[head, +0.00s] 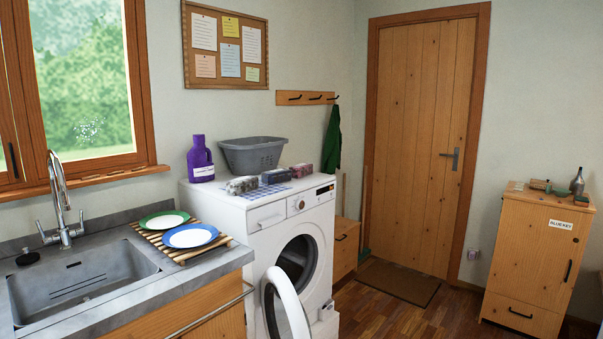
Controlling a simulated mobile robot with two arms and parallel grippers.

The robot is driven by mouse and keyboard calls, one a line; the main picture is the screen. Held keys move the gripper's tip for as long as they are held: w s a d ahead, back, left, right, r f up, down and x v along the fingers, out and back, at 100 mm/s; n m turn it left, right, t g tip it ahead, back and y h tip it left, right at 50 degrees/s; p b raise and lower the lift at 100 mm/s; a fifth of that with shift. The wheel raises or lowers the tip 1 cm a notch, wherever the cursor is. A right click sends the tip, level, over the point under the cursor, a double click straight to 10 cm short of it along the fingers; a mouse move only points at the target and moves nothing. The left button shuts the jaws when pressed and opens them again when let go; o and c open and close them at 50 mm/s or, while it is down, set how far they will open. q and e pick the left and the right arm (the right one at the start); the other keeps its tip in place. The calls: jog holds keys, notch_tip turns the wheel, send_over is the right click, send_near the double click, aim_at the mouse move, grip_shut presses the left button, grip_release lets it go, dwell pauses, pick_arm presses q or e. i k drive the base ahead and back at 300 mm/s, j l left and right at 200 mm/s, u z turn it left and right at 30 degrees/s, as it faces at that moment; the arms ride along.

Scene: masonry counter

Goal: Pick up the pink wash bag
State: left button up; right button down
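Three small soft-looking bundles lie in a row on top of the white washing machine (262,222). The right one is a dull pink or mauve bag (302,170), which looks most like the pink wash bag, though it is small and its colour is muted. The middle one is a dark blue-grey bag (275,176). The left one is a mottled grey-green bag (242,185). A blue-and-white checked cloth lies in front of the bags. Neither of my grippers shows in the head view.
A purple bottle (201,159) and a grey basket (253,154) stand behind the bags. The machine's round door (285,305) hangs open into the room. The sink counter (190,278) with two plates is at left. Wooden floor at right is clear before a cabinet (534,265).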

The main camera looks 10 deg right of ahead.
aim_at(300, 171)
jog(key=i+l+z, duration=0.2)
jog(key=i+l, duration=0.2)
jog(key=i+l+z, duration=0.35)
jog(key=i+z, duration=0.3)
jog(key=i, duration=0.15)
jog(key=i+l+z, duration=0.15)
jog(key=i+z, duration=0.2)
jog(key=i+u, duration=0.3)
jog(key=i, duration=0.3)
jog(key=i+l+u, duration=0.3)
jog(key=i, duration=0.25)
